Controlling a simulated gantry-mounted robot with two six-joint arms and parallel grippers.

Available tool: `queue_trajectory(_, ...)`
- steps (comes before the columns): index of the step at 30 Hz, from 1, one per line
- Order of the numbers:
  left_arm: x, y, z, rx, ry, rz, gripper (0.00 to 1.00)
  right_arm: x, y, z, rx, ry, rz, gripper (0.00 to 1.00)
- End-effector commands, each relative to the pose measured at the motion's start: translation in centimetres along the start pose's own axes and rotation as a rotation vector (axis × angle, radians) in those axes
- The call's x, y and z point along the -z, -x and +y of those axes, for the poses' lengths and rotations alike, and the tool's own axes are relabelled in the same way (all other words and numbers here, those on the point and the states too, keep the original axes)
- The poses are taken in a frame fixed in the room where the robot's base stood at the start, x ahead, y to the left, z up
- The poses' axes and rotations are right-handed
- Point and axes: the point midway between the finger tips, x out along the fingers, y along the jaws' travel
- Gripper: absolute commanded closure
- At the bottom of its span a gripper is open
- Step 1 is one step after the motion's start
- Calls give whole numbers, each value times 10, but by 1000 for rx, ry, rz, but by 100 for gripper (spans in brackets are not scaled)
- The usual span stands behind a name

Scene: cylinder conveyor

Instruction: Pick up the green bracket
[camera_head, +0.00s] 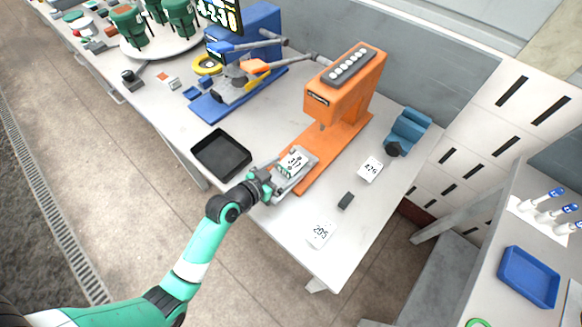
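Several dark green upright pieces stand on a round white turntable (160,45) at the top left; one of these green pieces (130,24) is near its front left. I cannot tell which green thing is the bracket. My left gripper (283,181) is at mid-table, far from the turntable. It is at a small white plate (294,162) marked 317, with green edges, at the foot of the orange press (345,85). The fingers and the plate overlap in the view, so I cannot tell whether they grip it. My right gripper is out of view.
A black tray (221,155) lies left of my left gripper. White cards marked 426 (370,169) and 205 (320,234), and a small dark block (345,200), lie to its right. A blue device (408,128) stands behind them. A blue machine stands left of the press.

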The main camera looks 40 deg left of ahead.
Motion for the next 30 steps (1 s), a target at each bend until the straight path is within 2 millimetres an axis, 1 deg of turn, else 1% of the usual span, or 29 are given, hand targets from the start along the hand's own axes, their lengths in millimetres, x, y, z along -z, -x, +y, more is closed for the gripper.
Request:
queue_trajectory(1,0,0,0,0,0,0,10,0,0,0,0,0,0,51)
queue_trajectory(2,0,0,0,0,0,0,15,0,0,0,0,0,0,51)
queue_trajectory(3,0,0,0,0,0,0,22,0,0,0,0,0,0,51)
queue_trajectory(5,0,0,0,0,0,0,33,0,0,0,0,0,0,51)
queue_trajectory(6,0,0,0,0,0,0,40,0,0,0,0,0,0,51)
queue_trajectory(8,0,0,0,0,0,0,51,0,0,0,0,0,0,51)
queue_trajectory(9,0,0,0,0,0,0,58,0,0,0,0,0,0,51)
queue_trajectory(11,0,0,0,0,0,0,69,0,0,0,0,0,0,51)
queue_trajectory(12,0,0,0,0,0,0,76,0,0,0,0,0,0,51)
queue_trajectory(16,0,0,0,0,0,0,100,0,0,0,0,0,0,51)
queue_trajectory(25,2,1,0,0,0,2,100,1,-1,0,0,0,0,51)
queue_trajectory(30,13,6,0,0,-1,3,100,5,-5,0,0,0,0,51)
